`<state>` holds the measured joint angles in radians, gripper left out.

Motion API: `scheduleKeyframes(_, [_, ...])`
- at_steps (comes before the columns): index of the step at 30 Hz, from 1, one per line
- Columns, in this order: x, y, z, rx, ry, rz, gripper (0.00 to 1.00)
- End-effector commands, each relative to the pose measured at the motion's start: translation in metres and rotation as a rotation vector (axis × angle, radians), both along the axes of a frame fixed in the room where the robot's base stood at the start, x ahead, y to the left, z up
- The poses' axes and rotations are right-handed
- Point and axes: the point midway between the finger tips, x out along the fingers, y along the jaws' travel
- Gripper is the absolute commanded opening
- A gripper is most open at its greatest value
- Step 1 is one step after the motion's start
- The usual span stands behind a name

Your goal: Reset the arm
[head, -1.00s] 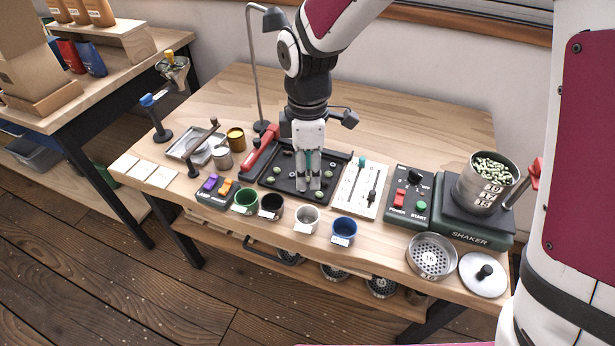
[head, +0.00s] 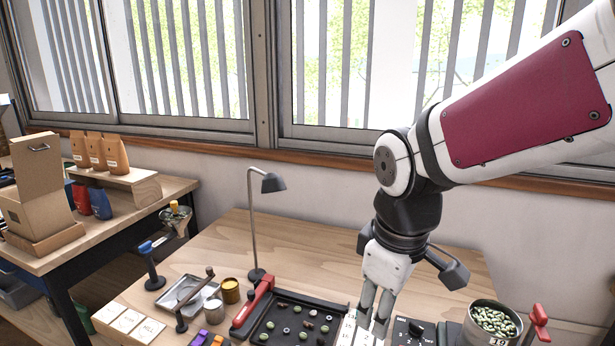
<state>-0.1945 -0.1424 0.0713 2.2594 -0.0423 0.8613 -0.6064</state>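My gripper (head: 373,318) hangs from my arm at the lower middle of the head view, pointing down. Its two fingers show a narrow gap, and I see nothing held between them. It is in front of the white panel (head: 347,331), just right of the black sorting tray (head: 290,297). The fingertips are near the bottom of the picture, and their exact height above the bench is hard to tell.
Left of the tray stand a lamp (head: 253,225), small tins (head: 230,290) and a metal tray (head: 184,298). A bean-filled steel cup (head: 490,325) stands at the right. The bench's back (head: 320,245) is clear. Windows are behind.

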Motion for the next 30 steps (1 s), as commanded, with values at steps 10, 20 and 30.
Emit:
scheduleKeyframes(10, [-0.100, -0.066, 0.058, 0.135, -0.134, -0.580, 0.37])
scheduleKeyframes(20, [-0.148, -0.085, 0.064, 0.226, -0.185, -0.860, 0.37])
scheduleKeyframes(30, [-0.149, -0.085, 0.064, 0.230, -0.186, -0.870, 0.37])
